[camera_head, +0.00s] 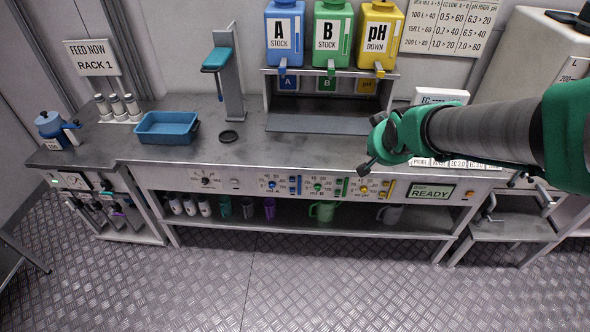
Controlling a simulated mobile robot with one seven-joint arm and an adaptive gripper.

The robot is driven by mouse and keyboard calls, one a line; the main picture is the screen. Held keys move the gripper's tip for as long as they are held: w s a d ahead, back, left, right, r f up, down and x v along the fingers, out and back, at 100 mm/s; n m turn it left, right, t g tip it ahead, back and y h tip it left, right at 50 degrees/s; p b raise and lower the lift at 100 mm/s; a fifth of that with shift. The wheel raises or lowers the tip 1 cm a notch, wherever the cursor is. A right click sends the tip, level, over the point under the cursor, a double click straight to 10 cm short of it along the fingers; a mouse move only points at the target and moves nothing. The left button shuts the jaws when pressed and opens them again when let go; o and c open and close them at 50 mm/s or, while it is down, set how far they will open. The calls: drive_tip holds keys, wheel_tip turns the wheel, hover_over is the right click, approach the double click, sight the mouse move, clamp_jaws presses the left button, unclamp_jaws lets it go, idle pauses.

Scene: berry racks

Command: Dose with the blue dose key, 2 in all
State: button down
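The front panel of the bench has a blue dial (271,185) with a blue upright key (293,185) just to its right. I take this as the blue dose key; its marks are too small to read. The blue A STOCK tank (285,32) stands above on a shelf. My gripper (367,164) is at the bench's front edge, right of the blue key and above the yellow dial, apart from the blue key. Its fingers are small and dark from this angle, so I cannot tell whether they are open or shut. I see nothing held.
Green (318,188) and yellow (364,189) dials sit right of the blue one. A display (432,192) reads READY. Green B STOCK (331,35) and yellow pH DOWN (379,36) tanks stand on the shelf. A blue tray (167,141) lies left. Cups stand below the panel.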

drive_tip(key=w+a+f+t+y, duration=0.1)
drive_tip(key=w+a+f, duration=0.3)
drive_tip(key=w+f, duration=0.3)
drive_tip(key=w+a+f+y+p, duration=0.1)
drive_tip(key=w+a+f, duration=0.35)
drive_tip(key=f, duration=0.35)
drive_tip(key=w+a+f+t+y, duration=0.1)
drive_tip(key=w+a+f, duration=0.3)
drive_tip(key=w+f, duration=0.35)
drive_tip(key=a+f+y, duration=0.2)
drive_tip(key=a+f, duration=0.4)
drive_tip(key=f, duration=0.6)
drive_tip(key=y+p, duration=0.1)
drive_tip(key=y, duration=0.1)
approach(292, 190)
drive_tip(key=s+a+f, duration=0.4)
drive_tip(key=s, duration=0.2)
drive_tip(key=shift+a+f, duration=0.25)
drive_tip(key=shift+f, duration=0.15)
drive_tip(key=shift+w, duration=0.15)
drive_tip(key=w+b, duration=0.1)
drive_tip(key=w, duration=0.7)
drive_tip(key=shift+w, duration=0.25)
